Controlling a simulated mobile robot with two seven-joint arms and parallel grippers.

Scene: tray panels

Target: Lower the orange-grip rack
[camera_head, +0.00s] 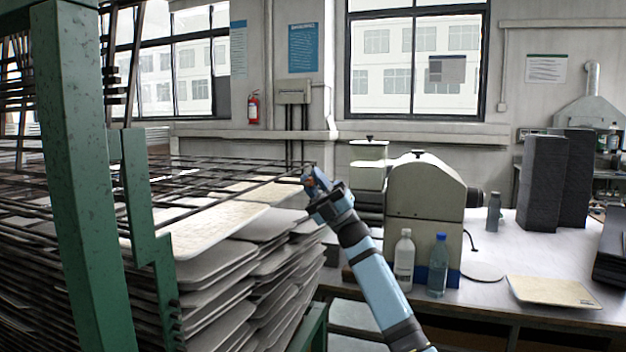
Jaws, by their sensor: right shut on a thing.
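A drying rack stands at the left, with a green frame (75,180) and many wire shelves. A raised wire shelf (235,166) reaches out to the right above a stack of pale panels. My right gripper (312,176) is at the right front corner of this shelf and is shut on it. A small orange-red bit shows between the fingers, and the fingers hide most of the grip. A pale tan panel (205,230) lies on the uppermost lowered shelf, below the raised one. My left gripper is not in view.
A green post stands close at the left front. To the right, a workbench (505,290) holds a beige machine (425,195), two bottles (404,258), a loose panel (552,291) and dark tall blocks (542,183). More raised shelves (12,65) hang at upper left.

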